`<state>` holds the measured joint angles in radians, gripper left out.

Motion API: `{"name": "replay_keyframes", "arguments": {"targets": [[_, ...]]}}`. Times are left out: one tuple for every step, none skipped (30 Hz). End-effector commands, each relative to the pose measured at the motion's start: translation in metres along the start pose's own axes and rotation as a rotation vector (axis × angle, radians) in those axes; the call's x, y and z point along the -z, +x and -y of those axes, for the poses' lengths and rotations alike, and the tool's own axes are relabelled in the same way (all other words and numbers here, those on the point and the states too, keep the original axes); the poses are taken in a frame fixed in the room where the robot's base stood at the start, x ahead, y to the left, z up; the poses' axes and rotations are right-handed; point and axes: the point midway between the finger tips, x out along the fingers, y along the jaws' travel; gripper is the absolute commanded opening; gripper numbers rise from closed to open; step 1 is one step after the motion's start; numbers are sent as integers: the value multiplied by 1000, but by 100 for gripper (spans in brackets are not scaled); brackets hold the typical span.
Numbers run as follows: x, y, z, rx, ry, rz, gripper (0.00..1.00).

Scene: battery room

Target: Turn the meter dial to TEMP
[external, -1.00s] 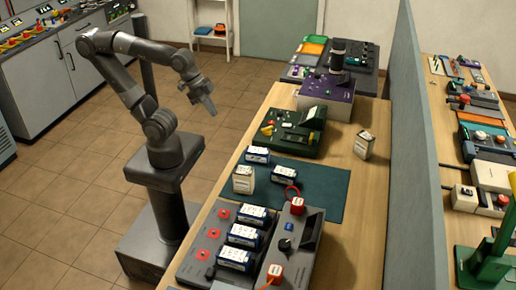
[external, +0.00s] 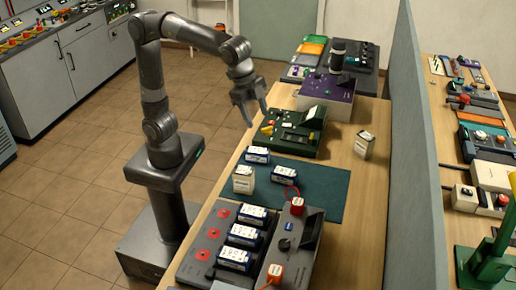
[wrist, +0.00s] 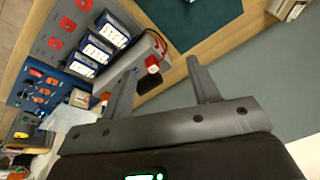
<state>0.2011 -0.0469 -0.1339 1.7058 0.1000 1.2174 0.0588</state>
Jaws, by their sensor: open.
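The grey unit (external: 306,262) at the front right of the bench looks like the meter. It carries a small blue piece (external: 289,227), a dark round knob (external: 285,243) that is probably the dial, and a dark slanted panel. The dial's marks and setting are too small to read. In the wrist view the unit (wrist: 122,68) is partly hidden by my finger. My gripper (external: 252,111) is open and empty, pointing down beside the green device, well behind and above the meter. Its two spread fingers also show in the wrist view (wrist: 160,68).
A teal mat (external: 325,190), a green device (external: 292,143) and a white box (external: 364,145) lie behind. A grey partition (external: 420,150) borders the bench.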

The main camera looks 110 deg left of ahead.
Motion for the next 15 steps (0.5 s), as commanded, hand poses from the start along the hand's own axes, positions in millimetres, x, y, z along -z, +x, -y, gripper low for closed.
{"name": "replay_keyframes", "arguments": {"targets": [[19, 5, -8, -7, 28, 13, 55], [29, 8, -13, -11, 44, 21, 55], [43, 11, -19, -17, 64, 29, 55], [52, 14, -24, -21, 77, 37, 55], [62, 17, -28, -25, 91, 43, 55], [74, 22, -36, -32, 111, 53, 55], [83, 25, -41, -36, 124, 60, 55], [92, 29, -46, -40, 138, 67, 55], [103, 34, -54, -46, 155, 75, 55], [111, 39, -60, -52, 168, 83, 55], [119, 44, -65, -57, 181, 90, 55], [130, 50, -73, -65, 198, 99, 55], [137, 55, -80, -70, 210, 106, 55], [144, 60, -86, -75, 222, 113, 55], [153, 68, -93, -82, 237, 123, 55]]}}
